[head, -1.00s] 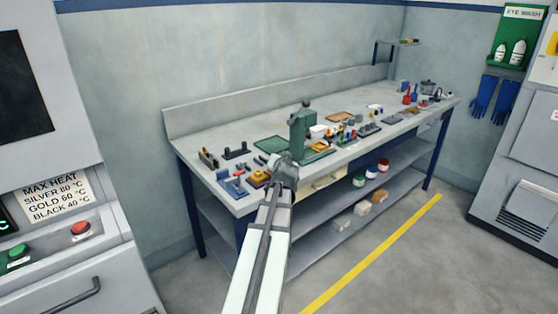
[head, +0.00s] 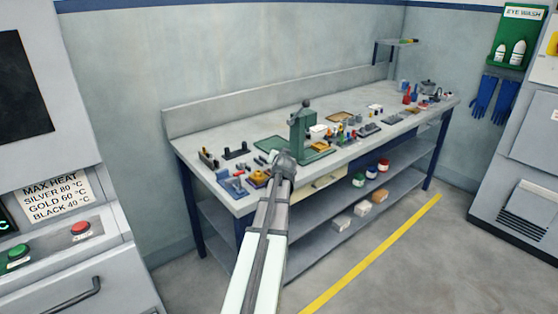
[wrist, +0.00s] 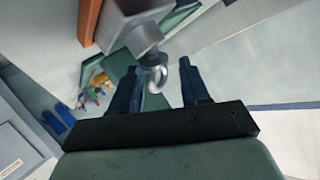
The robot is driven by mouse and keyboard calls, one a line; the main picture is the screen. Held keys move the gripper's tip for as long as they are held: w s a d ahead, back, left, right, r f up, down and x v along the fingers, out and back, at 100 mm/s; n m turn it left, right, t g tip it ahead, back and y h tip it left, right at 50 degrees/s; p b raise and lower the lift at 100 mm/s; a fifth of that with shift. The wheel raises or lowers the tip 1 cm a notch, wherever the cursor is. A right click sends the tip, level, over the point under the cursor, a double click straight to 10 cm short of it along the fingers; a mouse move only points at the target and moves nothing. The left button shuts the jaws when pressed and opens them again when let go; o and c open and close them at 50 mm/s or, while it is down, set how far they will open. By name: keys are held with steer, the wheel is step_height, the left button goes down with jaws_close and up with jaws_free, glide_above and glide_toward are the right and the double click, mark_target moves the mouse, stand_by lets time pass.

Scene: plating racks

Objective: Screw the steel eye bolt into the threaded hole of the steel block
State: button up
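The steel eye bolt (wrist: 154,74) shows its ring in the wrist view, close to the left finger and between the two fingers. Its shank side points at the grey steel block (wrist: 127,22), at the top of the view. The bolt appears to stand at the block's face, but how deep it sits in the hole cannot be seen. My gripper (wrist: 160,75) is open, with a clear gap between the ring and the right finger. In the head view my gripper's wrist (head: 283,166) is over the bench front edge; fingers, bolt and block cannot be made out there.
A green press (head: 299,135) stands just behind my gripper on the grey workbench (head: 222,146). Small tools and fixtures crowd the bench to both sides. An orange-brown part (wrist: 88,20) is beside the block. Blue gloves (head: 481,97) hang on the right wall.

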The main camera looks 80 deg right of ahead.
jaws_close()
stand_by(0.3)
steer(key=shift+r, duration=0.1)
steer(key=shift+w+a+r+n+t+h, duration=0.1)
steer(key=shift+w+r+n+t, duration=0.1)
steer(key=shift+r+n+t, duration=0.65)
steer(key=shift+w+d+r+n+t+h, duration=0.15)
steer(key=shift+r+n+t, duration=0.2)
steer(key=shift+r, duration=0.85)
steer(key=shift+w+a+r+n+t+h, duration=0.1)
steer(key=shift+w+a+r+n+t, duration=0.1)
steer(key=shift+r+n+t, duration=0.65)
steer(key=n+t, duration=0.2)
steer(key=shift+w+f+n+t, duration=0.25)
steer(key=shift+w+f+n, duration=0.1)
steer(key=shift+f, duration=0.05)
steer(key=shift+a+n+t, duration=0.1)
steer(key=shift+n+t, duration=0.3)
steer(key=shift+n, duration=0.1)
steer(key=shift+s+a+r+n+t, duration=0.15)
steer(key=shift+r+n+t, duration=0.05)
steer(key=shift+n+t, duration=0.6)
steer(key=shift+s+a+r+n+t, duration=0.3)
steer(key=shift+s+r+n+t, duration=0.3)
steer(key=shift+n+t, duration=0.15)
